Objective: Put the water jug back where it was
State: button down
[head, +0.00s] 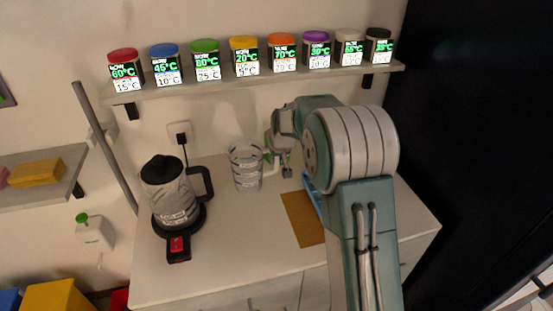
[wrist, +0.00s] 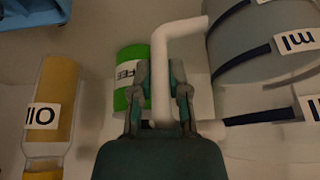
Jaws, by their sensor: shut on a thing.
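The water jug (head: 246,176) is a clear measuring jug with dark markings, upright over the counter, right of the black kettle in the head view. I cannot tell whether its base touches the counter. In the wrist view its body (wrist: 260,55) fills the upper right, and its white handle (wrist: 160,75) runs down between my fingers. My gripper (wrist: 160,95) is shut on that handle. In the head view my gripper (head: 283,166) is right of the jug, partly hidden by my arm.
The kettle (head: 174,193) stands on its base at the left. A brown board (head: 302,219) lies right of the jug, beside a blue thing (head: 312,190). A green coffee container (wrist: 130,75) and an oil bottle (wrist: 55,95) are near my gripper.

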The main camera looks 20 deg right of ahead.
jog(key=c, duration=0.6)
grip_release()
jog(key=shift+r, duration=0.1)
jog(key=v, duration=1.2)
jog(key=s+a+r, duration=0.1)
jog(key=s+r, duration=0.3)
jog(key=s, duration=0.4)
jog(key=s+a+r, duration=0.2)
jog(key=s+r, duration=0.1)
jog(key=s, duration=0.5)
jog(key=shift+t, duration=0.5)
jog(key=shift+s+a+f, duration=0.15)
jog(key=shift+s+f, duration=0.3)
jog(key=shift+s, duration=2.6)
jog(key=shift+s+a+f, duration=0.1)
jog(key=shift+s+f, duration=0.4)
jog(key=shift+s, duration=2.6)
jog(key=shift+s+a+f, duration=0.15)
jog(key=shift+s+f, duration=0.3)
jog(key=shift+s, duration=2.6)
